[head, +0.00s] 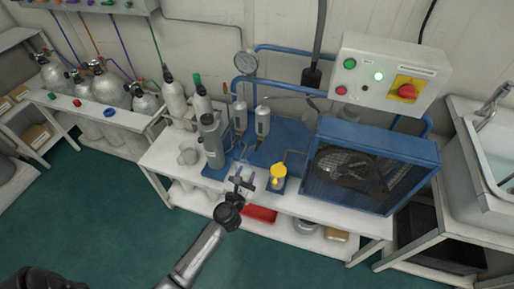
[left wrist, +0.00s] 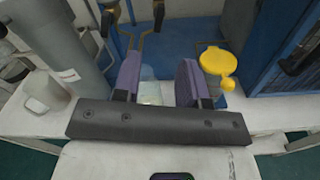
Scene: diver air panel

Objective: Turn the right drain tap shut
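Two pale filter cylinders hang side by side behind the bench in the head view, the left one (head: 240,114) and the right one (head: 262,121). The right drain tap (head: 260,144) is small and dark under the right cylinder. In the left wrist view, brass-coloured tap parts show at the top edge, the right one (left wrist: 158,14) roughly ahead of the fingers; its exact handle angle is unclear. My left gripper (head: 243,183) is open and empty, in front of and below the taps, not touching them. Its purple pads (left wrist: 158,68) stand apart in the left wrist view. My right gripper is not in view.
A yellow-topped part (head: 277,173) stands right of my left gripper, with a blue compressor frame (head: 374,145) beyond. A control box (head: 390,75) hangs on the wall.

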